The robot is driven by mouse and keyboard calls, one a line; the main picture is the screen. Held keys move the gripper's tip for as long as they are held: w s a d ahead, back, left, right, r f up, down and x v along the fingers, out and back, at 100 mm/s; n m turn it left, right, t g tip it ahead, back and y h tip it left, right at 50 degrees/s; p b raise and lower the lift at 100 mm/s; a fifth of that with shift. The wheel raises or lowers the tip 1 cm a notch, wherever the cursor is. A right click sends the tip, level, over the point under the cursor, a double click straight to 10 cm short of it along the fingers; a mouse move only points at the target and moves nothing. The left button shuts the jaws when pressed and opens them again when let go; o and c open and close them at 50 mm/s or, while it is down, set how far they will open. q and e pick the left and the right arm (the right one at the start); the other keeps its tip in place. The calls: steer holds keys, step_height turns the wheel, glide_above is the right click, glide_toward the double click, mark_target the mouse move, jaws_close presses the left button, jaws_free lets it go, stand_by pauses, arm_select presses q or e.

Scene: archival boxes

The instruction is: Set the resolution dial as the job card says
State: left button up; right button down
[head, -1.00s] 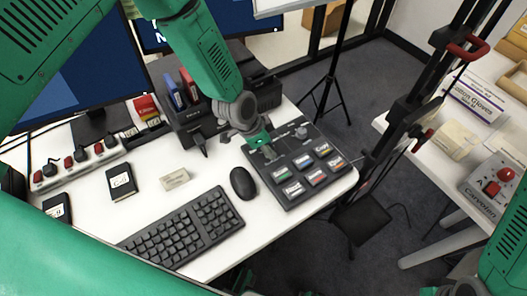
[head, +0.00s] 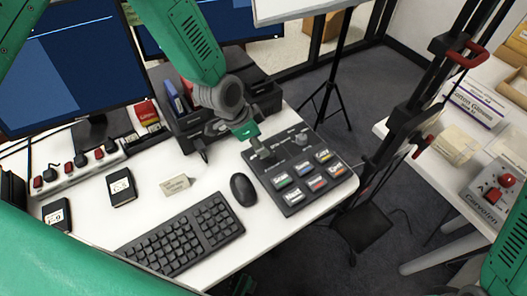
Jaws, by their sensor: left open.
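The dark control panel (head: 277,177) lies on the white desk, with two dark knobs along its far edge and several coloured, labelled buttons nearer me. One knob (head: 302,139) stands clear at the far right of the panel. My left gripper (head: 260,149) is open over the panel's far left corner, pointing down. It hides much of the other knob there, and I cannot tell whether it touches it.
A dark box of folders (head: 186,120) stands behind left. A power strip (head: 80,172) and monitors are at left. Another table (head: 425,150) is at right, past a black stand.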

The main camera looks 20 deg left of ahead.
arm_select(q)
steer(key=v, duration=0.5)
steer(key=shift+f, duration=0.15)
stand_by(0.3)
